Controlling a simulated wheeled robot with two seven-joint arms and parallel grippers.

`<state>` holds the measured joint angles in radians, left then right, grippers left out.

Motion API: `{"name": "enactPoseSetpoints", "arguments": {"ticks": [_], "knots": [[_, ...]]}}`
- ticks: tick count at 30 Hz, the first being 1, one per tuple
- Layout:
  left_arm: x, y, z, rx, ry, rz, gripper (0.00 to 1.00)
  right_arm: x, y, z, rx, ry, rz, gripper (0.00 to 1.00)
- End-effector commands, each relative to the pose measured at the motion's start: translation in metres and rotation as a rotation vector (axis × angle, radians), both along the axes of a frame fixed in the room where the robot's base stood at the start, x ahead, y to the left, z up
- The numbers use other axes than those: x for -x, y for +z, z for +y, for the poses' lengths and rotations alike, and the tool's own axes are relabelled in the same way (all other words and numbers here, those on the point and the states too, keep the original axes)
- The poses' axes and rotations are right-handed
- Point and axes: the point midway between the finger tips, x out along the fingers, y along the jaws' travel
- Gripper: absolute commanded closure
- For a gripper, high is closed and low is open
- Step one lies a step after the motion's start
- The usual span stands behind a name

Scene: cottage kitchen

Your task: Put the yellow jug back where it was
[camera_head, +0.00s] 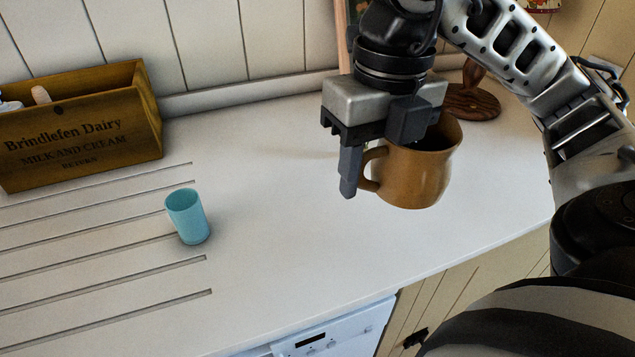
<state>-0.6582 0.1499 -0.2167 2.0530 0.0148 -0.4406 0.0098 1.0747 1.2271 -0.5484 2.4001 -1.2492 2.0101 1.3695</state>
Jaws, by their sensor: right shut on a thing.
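The jug (420,175) is ochre-brown rather than bright yellow, with a rounded body and a handle on its left side. My right gripper (368,160) comes down from above and is shut on the jug at its handle side. One finger shows left of the handle; the other is largely hidden by the gripper body and the jug. The jug is about upright and appears to be held above the white counter (290,220), towards its right part. My left gripper is not in view.
A teal cup (188,217) stands on the grooved part of the counter at left. A wooden dairy crate (80,130) is at the back left. A dark wooden round base (472,102) stands behind the jug. The counter between cup and jug is clear; its front edge runs below.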

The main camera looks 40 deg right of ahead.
Motion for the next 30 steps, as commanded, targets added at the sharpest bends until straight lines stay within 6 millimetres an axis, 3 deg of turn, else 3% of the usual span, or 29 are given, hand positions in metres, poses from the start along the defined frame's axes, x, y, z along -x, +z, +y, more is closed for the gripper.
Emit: {"name": "enactPoseSetpoints", "arguments": {"ticks": [7, 18, 24, 30], "knots": [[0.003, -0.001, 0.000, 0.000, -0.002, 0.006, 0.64, -0.004, -0.001, -0.002, -0.003, -0.115, 0.002, 1.00], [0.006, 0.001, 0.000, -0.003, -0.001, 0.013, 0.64, -0.087, -0.038, -0.003, -0.005, -0.115, 0.005, 1.00], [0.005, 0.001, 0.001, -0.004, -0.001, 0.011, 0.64, -0.114, -0.073, -0.005, -0.001, -0.115, 0.004, 1.00], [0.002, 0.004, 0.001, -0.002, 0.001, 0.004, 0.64, -0.127, -0.087, -0.005, -0.002, -0.114, 0.000, 1.00]]}}
